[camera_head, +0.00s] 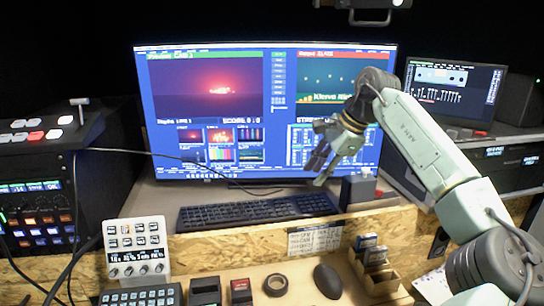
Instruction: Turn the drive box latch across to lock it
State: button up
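My gripper (313,174) hangs in front of the large monitor, above the back edge of the keyboard. Its two fingers point down and left and look apart, with nothing visible between them. A small dark box (358,190) stands on the wooden ledge below and right of the gripper, apart from it. A small red part (378,192) shows at that box's right side. I cannot tell for sure whether this is the drive box, and no latch can be made out at this size.
A large monitor (205,58) stands behind a black keyboard (255,211). A wooden card holder (383,286), mouse (327,281), tape roll (276,285) and small boxes (205,292) sit on the front shelf. A switcher console (40,135) is at left; a laptop (452,95) is at right.

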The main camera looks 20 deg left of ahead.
jog(key=s+a+r+y, duration=0.1)
jog(key=a+y, duration=0.1)
jog(key=a, duration=0.3)
jog(key=s+a+r+y, duration=0.1)
jog(key=a+r+y, duration=0.1)
jog(key=a, duration=0.4)
jog(key=shift+s+g+y, duration=0.25)
jog(key=shift+g+y, duration=0.05)
jog(key=shift+y, duration=0.2)
jog(key=shift+c, duration=0.2)
